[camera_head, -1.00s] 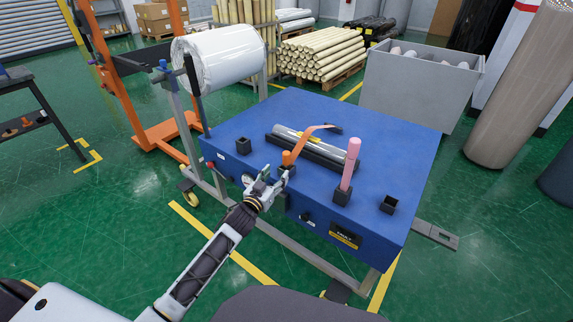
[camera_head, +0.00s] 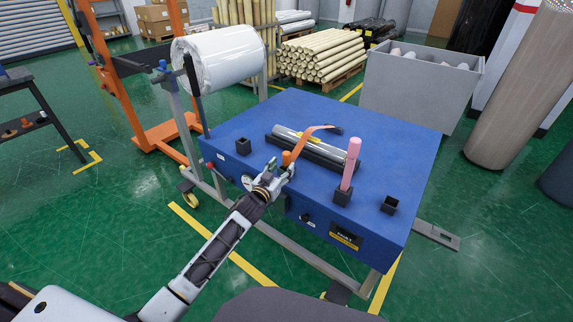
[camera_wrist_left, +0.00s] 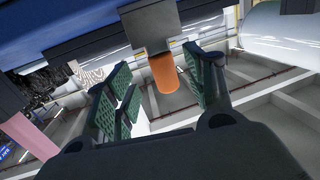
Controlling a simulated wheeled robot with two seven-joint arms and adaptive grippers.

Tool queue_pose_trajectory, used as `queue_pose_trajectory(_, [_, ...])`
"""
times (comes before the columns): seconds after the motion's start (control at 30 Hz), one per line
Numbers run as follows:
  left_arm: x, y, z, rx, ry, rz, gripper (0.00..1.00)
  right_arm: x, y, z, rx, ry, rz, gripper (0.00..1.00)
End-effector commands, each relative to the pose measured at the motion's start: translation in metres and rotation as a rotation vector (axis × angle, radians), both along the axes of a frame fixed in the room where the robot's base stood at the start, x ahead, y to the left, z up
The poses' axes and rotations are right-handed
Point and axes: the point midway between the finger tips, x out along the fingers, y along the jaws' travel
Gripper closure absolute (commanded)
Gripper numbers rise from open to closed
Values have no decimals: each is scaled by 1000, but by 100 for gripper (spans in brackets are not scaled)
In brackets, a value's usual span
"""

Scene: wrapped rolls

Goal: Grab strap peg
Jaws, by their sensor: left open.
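The orange strap peg (camera_head: 286,157) stands near the front edge of the blue table (camera_head: 270,118). An orange strap (camera_head: 308,136) runs from beside it over a wrapped silver roll (camera_head: 287,132) in a dark cradle. In the left wrist view the peg (camera_wrist_left: 164,73) sticks out of a grey block (camera_wrist_left: 147,30). My left gripper (camera_head: 281,170) is open at the table's front edge, close to the peg. In the wrist view its green-padded fingers (camera_wrist_left: 160,82) lie on either side of the peg, with gaps visible. My right gripper is not in view.
A pink peg (camera_head: 350,164) stands in a square socket to the right, with an empty socket (camera_head: 389,204) beyond it. Another socket (camera_head: 243,146) is at the table's left. A large white roll (camera_head: 222,57) hangs at the back left. A grey bin (camera_head: 415,88) stands behind.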

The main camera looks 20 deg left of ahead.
Motion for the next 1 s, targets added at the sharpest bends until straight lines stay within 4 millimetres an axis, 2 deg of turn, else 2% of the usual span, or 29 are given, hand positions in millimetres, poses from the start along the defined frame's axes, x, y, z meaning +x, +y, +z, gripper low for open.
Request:
queue_pose_trajectory(0.37, [8, -1, -1, 0, -1, 0, 46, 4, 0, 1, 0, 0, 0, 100])
queue_pose_trajectory(0.7, [32, -2, -5, 1, -1, 0, 46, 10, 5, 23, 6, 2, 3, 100])
queue_pose_trajectory(1.0, [49, -5, -6, 0, 0, 1, 46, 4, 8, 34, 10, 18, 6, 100])
